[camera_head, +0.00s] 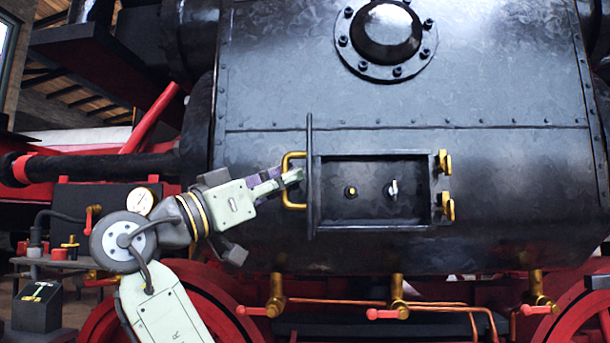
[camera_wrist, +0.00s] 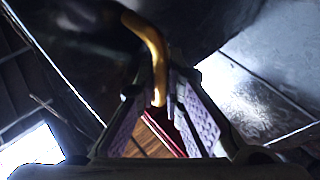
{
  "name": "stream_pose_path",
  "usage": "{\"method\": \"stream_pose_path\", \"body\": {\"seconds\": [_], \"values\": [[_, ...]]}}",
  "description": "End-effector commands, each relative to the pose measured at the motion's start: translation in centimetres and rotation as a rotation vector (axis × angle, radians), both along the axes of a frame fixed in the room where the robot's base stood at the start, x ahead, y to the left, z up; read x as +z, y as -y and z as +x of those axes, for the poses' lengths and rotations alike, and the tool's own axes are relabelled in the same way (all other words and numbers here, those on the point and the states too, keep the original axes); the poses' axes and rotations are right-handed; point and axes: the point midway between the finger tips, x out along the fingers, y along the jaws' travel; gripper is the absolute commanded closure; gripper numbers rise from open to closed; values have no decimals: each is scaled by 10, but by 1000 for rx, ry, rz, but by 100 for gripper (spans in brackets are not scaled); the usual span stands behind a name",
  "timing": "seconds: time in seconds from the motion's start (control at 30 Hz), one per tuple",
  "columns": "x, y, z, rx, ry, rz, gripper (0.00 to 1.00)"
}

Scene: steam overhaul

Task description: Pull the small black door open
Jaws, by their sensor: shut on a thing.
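The small black door (camera_head: 310,180) stands swung out from the black boiler side, seen nearly edge-on at the left of its recess (camera_head: 375,220). The recess is uncovered and shows a brass knob (camera_head: 351,192) and a small silver lever (camera_head: 392,189) inside. The door's brass handle (camera_head: 287,155) projects from its left face. My gripper (camera_head: 290,178) reaches it from the lower left and is shut on the handle. In the wrist view, the curved handle (camera_wrist: 158,60) runs down between my purple-padded fingers (camera_wrist: 168,110). The fingers hide part of the handle.
Brass catches (camera_head: 446,162) sit on the recess's right edge. A round bolted cover (camera_head: 385,35) is above. Copper pipes and valves with red handles (camera_head: 382,314) run below. A gauge (camera_head: 140,200) and a black box (camera_head: 38,305) are at lower left, near my arm.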

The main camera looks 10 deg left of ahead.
Motion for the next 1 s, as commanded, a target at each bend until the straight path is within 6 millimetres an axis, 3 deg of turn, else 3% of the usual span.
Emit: {"method": "stream_pose_path", "body": {"seconds": [0.13,0.4,1.0], "values": [[2,-23,4,5,-2,-2,100],[1,-47,12,4,-1,-3,100],[1,-55,15,3,0,-3,100]]}}
